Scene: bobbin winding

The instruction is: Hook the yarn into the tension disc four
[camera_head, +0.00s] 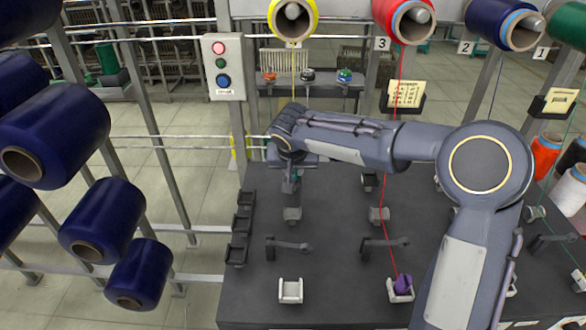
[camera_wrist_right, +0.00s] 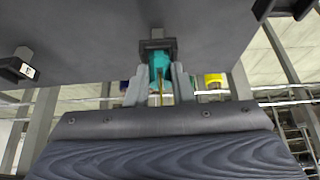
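The yellow yarn bobbin (camera_head: 292,18) hangs at the top, left of the red bobbin labelled 3. My right gripper (camera_head: 290,184) points down over the left column of fittings on the dark table (camera_head: 335,270). In the right wrist view its fingers (camera_wrist_right: 160,82) close on both sides of a teal piece (camera_wrist_right: 160,68); a thin yellow strand (camera_wrist_right: 160,96) shows between them. A dark bracket (camera_wrist_right: 158,46) sits right against the teal piece in that view. I cannot tell whether the yarn is in the disc. A grey fitting (camera_head: 292,214) stands just below the gripper. My left gripper is out of view.
Dark arms (camera_head: 288,244) stick up between. Navy spools (camera_head: 55,122) hang left. A button box (camera_head: 222,66) stands behind.

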